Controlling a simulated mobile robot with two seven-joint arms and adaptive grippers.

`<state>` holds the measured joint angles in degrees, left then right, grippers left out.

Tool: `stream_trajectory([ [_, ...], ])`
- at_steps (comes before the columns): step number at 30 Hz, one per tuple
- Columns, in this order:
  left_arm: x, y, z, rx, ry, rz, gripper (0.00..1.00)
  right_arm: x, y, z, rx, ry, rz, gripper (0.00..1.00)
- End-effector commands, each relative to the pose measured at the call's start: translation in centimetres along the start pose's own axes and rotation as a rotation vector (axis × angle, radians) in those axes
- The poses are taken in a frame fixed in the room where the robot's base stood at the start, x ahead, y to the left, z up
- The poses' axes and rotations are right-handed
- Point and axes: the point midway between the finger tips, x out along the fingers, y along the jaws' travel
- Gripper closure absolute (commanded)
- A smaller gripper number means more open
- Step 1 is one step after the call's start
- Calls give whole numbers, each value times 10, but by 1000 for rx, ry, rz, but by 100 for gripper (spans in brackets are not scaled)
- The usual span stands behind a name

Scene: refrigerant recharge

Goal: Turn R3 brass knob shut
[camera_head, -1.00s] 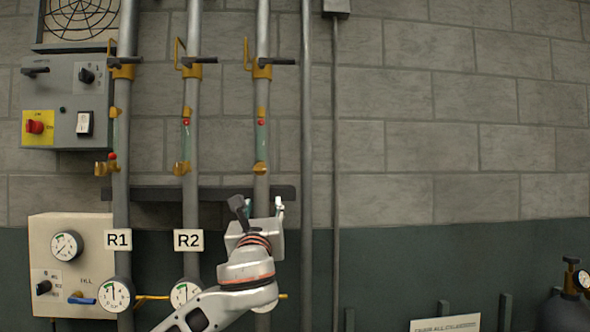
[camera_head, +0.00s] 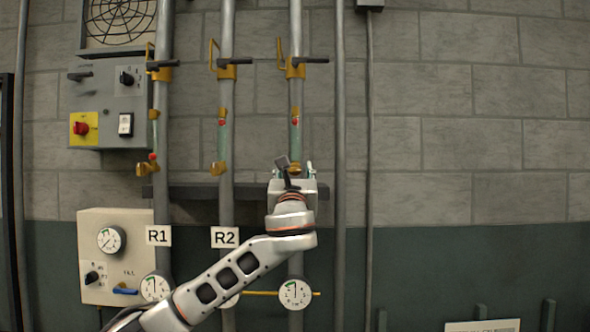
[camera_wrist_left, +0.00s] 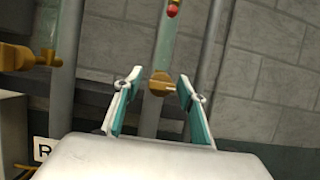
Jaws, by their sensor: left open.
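The R3 brass knob (camera_wrist_left: 158,84) sits low on the third pipe, under a sight glass with a red bead (camera_wrist_left: 172,9). In the wrist view it lies between my left gripper's fingertips (camera_wrist_left: 160,82), with a gap to each side; I cannot tell the depth. In the head view my left gripper (camera_head: 296,166) is raised in front of the third pipe (camera_head: 296,100), open and empty, and mostly hides the knob. No R3 label shows; my arm covers that stretch of pipe. My right gripper is not in view.
The R2 brass knob (camera_head: 219,168) is on the pipe to the left, and also shows in the wrist view (camera_wrist_left: 30,56). A dark rail (camera_head: 190,192) crosses behind the pipes. A gauge (camera_head: 295,293) sits below my arm. Bare grey pipes (camera_head: 340,150) stand to the right.

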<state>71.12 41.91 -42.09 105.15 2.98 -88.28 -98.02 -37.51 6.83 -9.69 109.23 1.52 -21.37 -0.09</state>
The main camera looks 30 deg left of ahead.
Motion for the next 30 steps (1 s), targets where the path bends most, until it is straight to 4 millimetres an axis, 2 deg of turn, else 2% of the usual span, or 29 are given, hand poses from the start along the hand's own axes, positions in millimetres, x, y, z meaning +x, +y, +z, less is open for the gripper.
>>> stream_trajectory([
  [5, 0, 0, 0, 0, 0, 0, 60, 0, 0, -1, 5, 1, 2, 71],
  [6, 0, 0, 0, 0, 0, 0, 65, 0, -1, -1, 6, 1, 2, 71],
  [10, 0, 0, 0, -1, 0, 0, 98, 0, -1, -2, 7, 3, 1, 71],
  [20, 0, 0, 0, -21, 0, 8, 98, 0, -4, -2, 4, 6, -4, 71],
  [30, -1, -2, -1, -198, 3, 79, 98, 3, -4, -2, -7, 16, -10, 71],
])
